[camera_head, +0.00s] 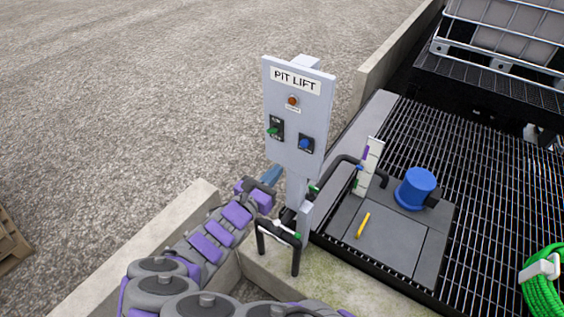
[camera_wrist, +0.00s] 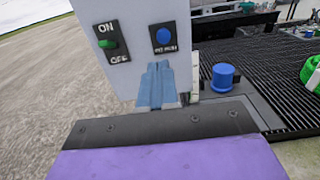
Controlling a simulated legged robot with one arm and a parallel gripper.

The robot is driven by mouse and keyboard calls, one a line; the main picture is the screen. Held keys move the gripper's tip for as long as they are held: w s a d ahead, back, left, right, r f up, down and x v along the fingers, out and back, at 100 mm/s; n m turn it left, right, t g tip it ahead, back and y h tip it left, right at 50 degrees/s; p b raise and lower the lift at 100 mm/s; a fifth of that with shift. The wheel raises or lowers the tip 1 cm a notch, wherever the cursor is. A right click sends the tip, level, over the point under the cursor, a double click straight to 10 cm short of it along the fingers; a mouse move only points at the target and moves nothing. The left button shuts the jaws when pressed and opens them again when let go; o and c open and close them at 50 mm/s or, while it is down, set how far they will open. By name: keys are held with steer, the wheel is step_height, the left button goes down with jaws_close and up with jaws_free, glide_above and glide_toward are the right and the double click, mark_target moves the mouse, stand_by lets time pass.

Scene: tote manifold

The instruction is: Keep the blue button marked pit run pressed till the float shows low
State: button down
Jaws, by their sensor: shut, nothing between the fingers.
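The grey PIT LIFT panel (camera_head: 297,120) stands on a post at the pit's edge. Its blue button (camera_head: 306,144) is at the lower right; in the wrist view the blue button (camera_wrist: 163,36) sits on a black plate that seems to read PIT RUN. My gripper (camera_head: 277,168) is shut and empty, low in front of the panel. In the wrist view its pale blue fingers (camera_wrist: 157,68) point toward the panel just below the button, apart from it. A white float gauge (camera_head: 374,168) behind the post has a purple marker (camera_head: 366,153) in its upper part.
A green ON/OFF switch (camera_head: 274,130) sits left of the button, under an orange lamp (camera_head: 292,101). Black pipes (camera_head: 343,161), a blue cap (camera_head: 418,184) and a yellow piece (camera_head: 363,225) are by the grating. A concrete kerb (camera_head: 320,281) runs below; gravel lies left.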

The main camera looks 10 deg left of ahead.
steer(key=shift+s, duration=0.8)
steer(key=shift+a, duration=0.25)
steer(key=shift+w+d+r+p, duration=0.1)
steer(key=shift+d+p, duration=0.05)
steer(key=shift+p, duration=0.15)
